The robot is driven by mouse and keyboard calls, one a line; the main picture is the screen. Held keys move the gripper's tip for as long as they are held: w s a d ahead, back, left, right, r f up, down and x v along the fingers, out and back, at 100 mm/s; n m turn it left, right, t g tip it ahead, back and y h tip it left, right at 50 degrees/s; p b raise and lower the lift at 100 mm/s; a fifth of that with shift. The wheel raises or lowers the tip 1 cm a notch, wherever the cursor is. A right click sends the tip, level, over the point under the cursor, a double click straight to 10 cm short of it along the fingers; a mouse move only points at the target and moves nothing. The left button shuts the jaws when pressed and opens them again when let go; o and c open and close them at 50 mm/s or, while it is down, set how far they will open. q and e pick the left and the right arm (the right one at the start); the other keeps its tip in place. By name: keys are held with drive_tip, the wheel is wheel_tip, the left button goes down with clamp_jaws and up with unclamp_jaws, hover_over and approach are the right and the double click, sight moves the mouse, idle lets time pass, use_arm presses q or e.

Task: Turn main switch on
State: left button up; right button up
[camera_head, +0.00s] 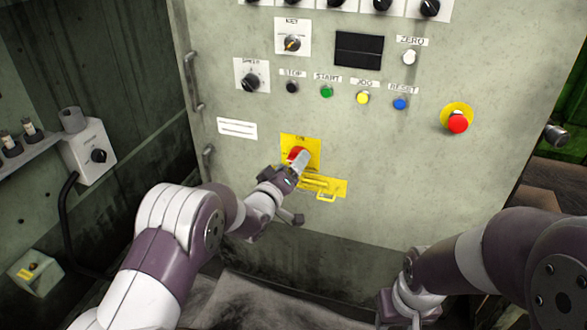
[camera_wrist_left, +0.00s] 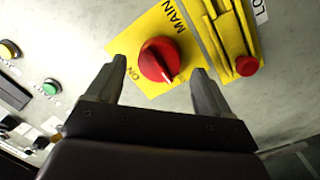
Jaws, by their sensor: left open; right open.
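The red main switch knob (camera_wrist_left: 159,60) sits on a yellow plate (camera_wrist_left: 199,50) marked MAIN and ON in the left wrist view. My left gripper (camera_wrist_left: 153,84) is open, with one finger on each side of the knob and a gap on both sides. In the head view the red knob (camera_head: 296,153) shows just beyond my left gripper (camera_head: 295,168), which partly covers the plate (camera_head: 314,145). My right gripper (camera_head: 393,312) is low at the bottom of the head view, open and away from the panel.
A yellow lockout bracket (camera_head: 328,186) with a red-ended pin (camera_wrist_left: 247,66) sits just beside the switch. Above are several buttons, a speed knob (camera_head: 250,82) and a red emergency stop (camera_head: 457,122). A handle (camera_head: 192,82) runs along the panel's left edge.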

use_arm(q)
drive_tip(key=shift+x, duration=0.9)
drive_tip(key=c, duration=1)
drive_tip(key=shift+c, duration=0.2)
drive_tip(key=shift+r+m, duration=0.1)
drive_tip(key=shift+m, duration=0.2)
drive_tip(key=shift+s+d+r+m+y, duration=0.1)
drive_tip(key=shift+m+y, duration=0.25)
drive_tip(key=shift+m, duration=2.3)
drive_tip(key=shift+d+f+m+y, duration=0.1)
drive_tip(key=shift+m+y, duration=0.3)
drive_tip(key=shift+m, duration=2.3)
drive_tip(key=shift+d+r+m+y, duration=0.15)
drive_tip(key=shift+m+y, duration=0.2)
drive_tip(key=shift+m, duration=2.3)
